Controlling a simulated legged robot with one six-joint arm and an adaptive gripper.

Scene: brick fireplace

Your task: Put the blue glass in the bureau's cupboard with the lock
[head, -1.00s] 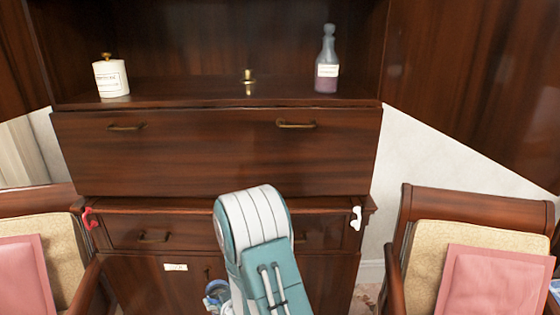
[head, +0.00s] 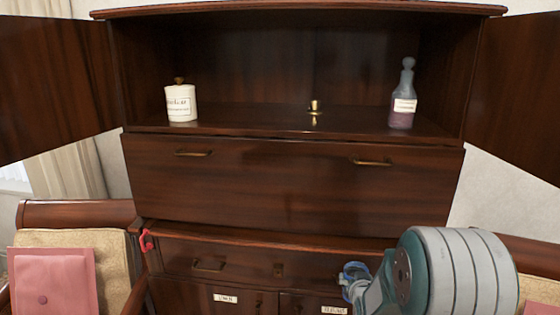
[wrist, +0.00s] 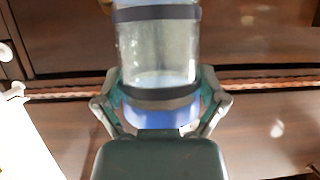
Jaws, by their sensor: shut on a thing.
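The blue glass (wrist: 157,45) is upright in the wrist view, clear-walled with dark bands and blue at its lower end. My gripper (wrist: 160,95) is shut on it, one finger on each side. In the head view, a blue part of the gripper or glass (head: 353,272) shows beside my arm, mostly hidden. The bureau (head: 290,185) has an open upper compartment (head: 250,75) with both doors swung out. Below are drawers, then lower cupboard doors with small white labels (head: 225,298) (head: 334,310), too small to read surely. I cannot tell which has the lock.
A white lidded jar (head: 181,102), a small brass object (head: 314,110) and a purple-based bottle (head: 403,95) stand on the upper shelf. A red hook (head: 147,240) hangs at the left edge. A chair with a pink cushion (head: 55,280) stands at left; my arm partly hides another at right.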

